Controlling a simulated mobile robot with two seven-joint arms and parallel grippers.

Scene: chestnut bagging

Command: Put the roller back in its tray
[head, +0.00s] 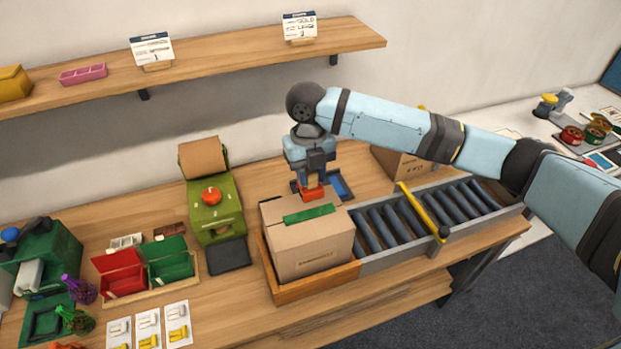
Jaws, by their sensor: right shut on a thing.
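My right gripper (312,176) points down just behind the cardboard box (310,243). It is shut on an orange-red thing (311,192), which looks like the roller; its shape is mostly hidden by the gripper. A small blue tray (341,186) lies on the bench just right of the gripper, partly hidden by the gripper and box. I cannot tell whether the held thing touches the bench or the box edge. My left gripper is not in view.
The closed box, with green tape on top, sits in a wooden frame (288,293) beside a roller conveyor (415,222) with a yellow bar. A green machine (211,203) stands left. Another cardboard box (395,163) stands behind my arm. Red and green bins (120,274) lie farther left.

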